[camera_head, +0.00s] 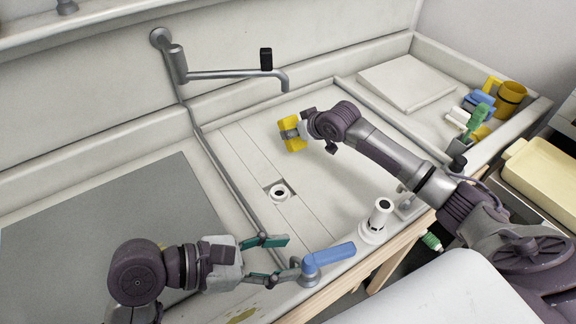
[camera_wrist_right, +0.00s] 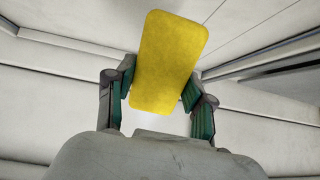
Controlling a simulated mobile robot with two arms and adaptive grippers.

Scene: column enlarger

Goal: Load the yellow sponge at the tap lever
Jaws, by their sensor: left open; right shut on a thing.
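The yellow sponge (camera_head: 293,143) is held above the sink basin by my right gripper (camera_head: 298,131). In the right wrist view the yellow sponge (camera_wrist_right: 170,58) sits upright between the two green-padded fingers, slightly tilted, and the gripper is shut on it. A blue lever (camera_head: 332,255) stands on a grey hub at the basin's front edge; I cannot tell if it is the tap lever. My left gripper (camera_head: 288,258) is open and empty, its fingertips just left of the blue lever. The wall tap (camera_head: 230,74), with a black knob (camera_head: 266,58) on its spout, is behind the sponge, apart from it.
A white post (camera_head: 379,218) stands at the basin's front right. A drain fitting (camera_head: 279,192) lies in the basin strip. A yellow mug (camera_head: 510,97) and several small items crowd the right compartment. A grey mat (camera_head: 105,215) covers the left counter. The middle of the basin is clear.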

